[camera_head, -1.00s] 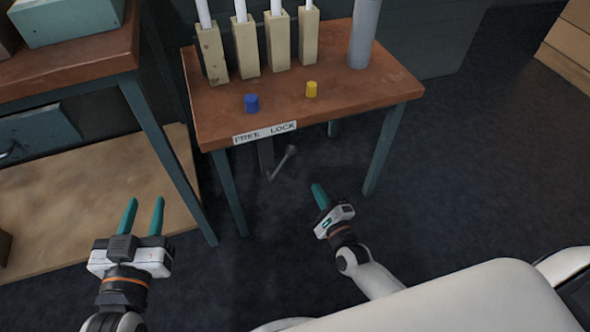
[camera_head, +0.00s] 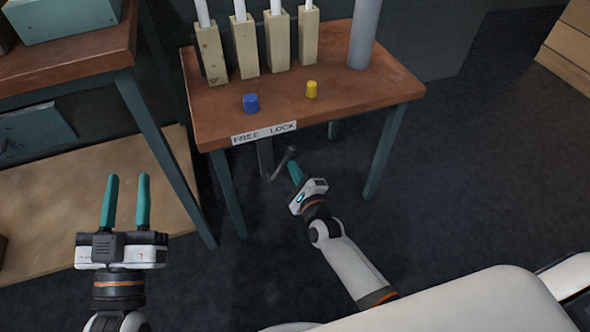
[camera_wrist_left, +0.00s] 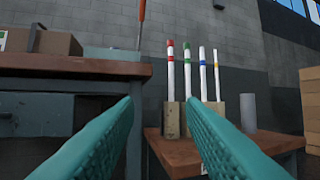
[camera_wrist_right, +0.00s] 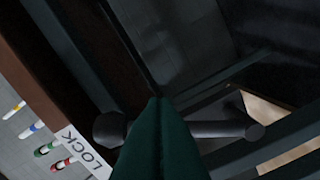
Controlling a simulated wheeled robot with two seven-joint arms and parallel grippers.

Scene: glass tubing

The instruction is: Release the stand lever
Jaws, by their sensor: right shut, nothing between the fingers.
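The stand lever (camera_head: 283,162) is a dark metal bar with a rounded end. It hangs under the front edge of the small table, below the FREE LOCK label (camera_head: 264,134), on the LOCK side. In the right wrist view the lever (camera_wrist_right: 222,129) runs sideways behind my fingers. My right gripper (camera_head: 294,170) is shut and empty, its fingertips close beside the lever's end; I cannot tell whether they touch. Its closed fingers (camera_wrist_right: 158,110) partly hide the lever. My left gripper (camera_head: 125,185) is open and empty, left of the small table.
The small table (camera_head: 350,100) carries wooden blocks holding white tubes, a blue cap (camera_head: 251,103), a yellow cap (camera_head: 311,89) and a grey cylinder (camera_head: 363,35). A workbench (camera_head: 90,60) stands at the left. The table legs flank the lever.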

